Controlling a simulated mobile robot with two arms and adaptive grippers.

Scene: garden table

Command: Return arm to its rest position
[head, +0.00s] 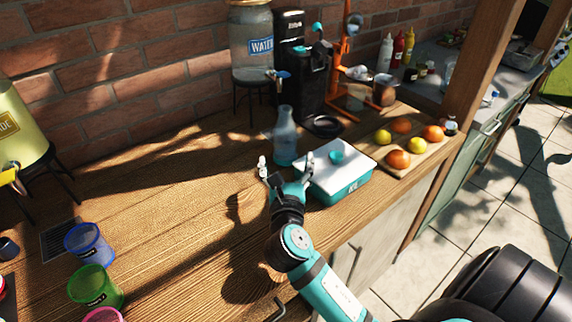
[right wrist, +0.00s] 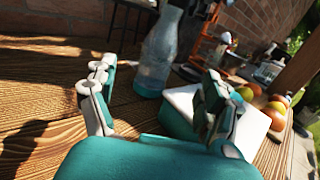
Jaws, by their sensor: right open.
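My right gripper (head: 285,172) is open and empty above the wooden table (head: 170,190). Its fingers stand wide apart in the right wrist view (right wrist: 155,105). A clear bluish bottle (head: 285,138) stands upright just beyond the fingers. In the right wrist view the bottle (right wrist: 158,52) shows between the fingertips, farther off, with no contact that I can make out. A teal ice box with a white lid (head: 345,185) stands right of the gripper, and one finger partly covers it in the wrist view. My left gripper is not in view.
A water dispenser (head: 251,45) and a black machine (head: 300,70) stand at the back. Blue (head: 88,243) and green (head: 95,287) cups stand front left, near a yellow dispenser (head: 20,125). The table's middle left is clear.

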